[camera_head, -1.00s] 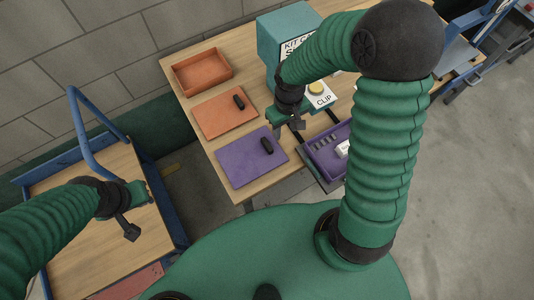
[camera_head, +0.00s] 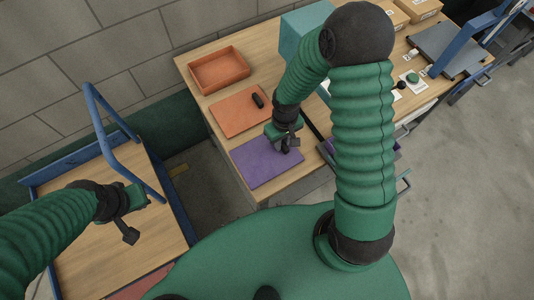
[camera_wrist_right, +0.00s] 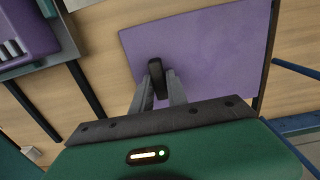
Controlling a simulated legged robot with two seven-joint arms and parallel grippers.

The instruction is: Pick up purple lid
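The purple lid (camera_head: 266,163) is a flat rectangular plate lying on the wooden table, with a black upright handle (camera_head: 285,148). My right gripper (camera_head: 288,144) is down over the lid at its handle. In the right wrist view, the lid (camera_wrist_right: 215,45) shows with the handle (camera_wrist_right: 156,75) between the two grey fingertips (camera_wrist_right: 160,80). The fingers stand apart around the handle; firm contact cannot be made out. My left gripper (camera_head: 138,217) is away to the left over the wooden cart, with nothing seen in it; its finger gap is unclear.
An orange lid (camera_head: 238,112) with a black handle and an open orange tray (camera_head: 219,70) lie behind the purple lid. A purple container (camera_wrist_right: 25,30) on a rack is beside it. A blue-railed cart (camera_head: 120,205) stands left. A teal box (camera_head: 298,35) is at the back.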

